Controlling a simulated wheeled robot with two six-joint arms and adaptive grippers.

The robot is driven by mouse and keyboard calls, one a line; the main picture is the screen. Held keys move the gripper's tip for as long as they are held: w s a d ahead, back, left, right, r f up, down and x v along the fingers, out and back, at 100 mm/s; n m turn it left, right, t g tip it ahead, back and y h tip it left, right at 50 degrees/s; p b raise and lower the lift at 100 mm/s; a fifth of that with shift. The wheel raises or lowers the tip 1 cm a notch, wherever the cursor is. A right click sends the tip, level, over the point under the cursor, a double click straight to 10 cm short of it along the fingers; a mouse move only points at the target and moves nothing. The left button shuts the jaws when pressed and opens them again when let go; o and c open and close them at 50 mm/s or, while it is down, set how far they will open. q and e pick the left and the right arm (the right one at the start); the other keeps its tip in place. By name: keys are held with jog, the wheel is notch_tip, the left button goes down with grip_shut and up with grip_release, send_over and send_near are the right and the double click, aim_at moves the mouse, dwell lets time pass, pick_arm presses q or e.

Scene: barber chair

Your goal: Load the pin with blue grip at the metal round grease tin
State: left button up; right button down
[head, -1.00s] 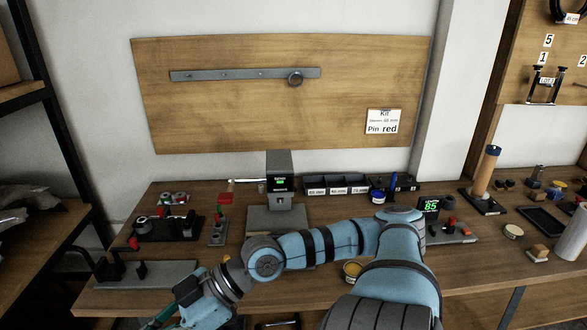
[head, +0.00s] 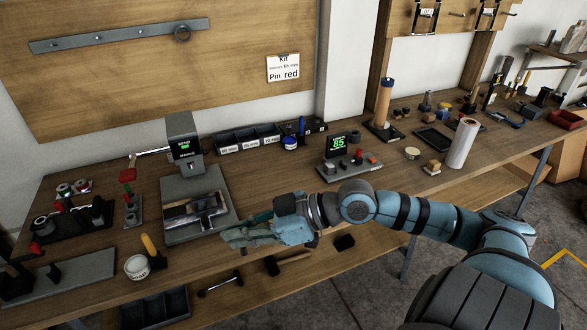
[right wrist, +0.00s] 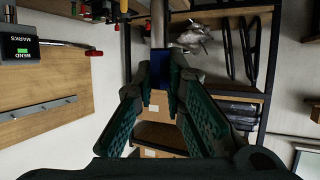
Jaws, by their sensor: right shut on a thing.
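My right gripper (head: 236,236) reaches in from the right over the front of the bench, pointing left. In the right wrist view its teal fingers (right wrist: 160,85) are shut on the blue grip of the pin (right wrist: 160,74). The pin's grey metal shaft points away from the fingers. The pin does not show clearly in the head view. A small round tin with a pale yellow top (head: 412,153) stands on the bench at right; I cannot tell if it is the grease tin. Another round tin with yellow contents, seen earlier, does not show now. My left gripper is not in view.
A press with a grey base plate (head: 170,233) stands left of my right gripper. A white soap tub (head: 137,267) and a blue-lidded jar (head: 290,143) are on the bench. A gauge reading 85 (head: 338,143) stands behind my arm.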

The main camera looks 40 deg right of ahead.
jog(key=w+d+f+m+t+h+p, duration=0.25)
jog(key=w+d+m+h, duration=0.35)
jog(key=d, duration=0.4)
jog(key=w+d+f+m+t+h+p, duration=0.25)
jog(key=w+d+m+h, duration=0.2)
jog(key=w+d, duration=0.45)
jog(key=f+h+b, duration=0.1)
jog(key=f+b, duration=0.1)
jog(key=f, duration=0.2)
jog(key=w+d+f+m+g+h+b, duration=0.1)
jog(key=f+b, duration=0.1)
jog(key=f, duration=0.2)
jog(key=d+f+m+h+b, duration=0.1)
jog(key=f+h+b, duration=0.1)
jog(key=f, duration=0.2)
jog(key=shift+w+f+m, duration=0.2)
jog(key=shift+f+m, duration=0.05)
jog(key=shift+r, duration=0.15)
jog(key=shift+f+b, duration=0.35)
jog(key=shift+f, duration=0.2)
jog(key=shift+s+g, duration=0.1)
jog(key=shift+g, duration=0.2)
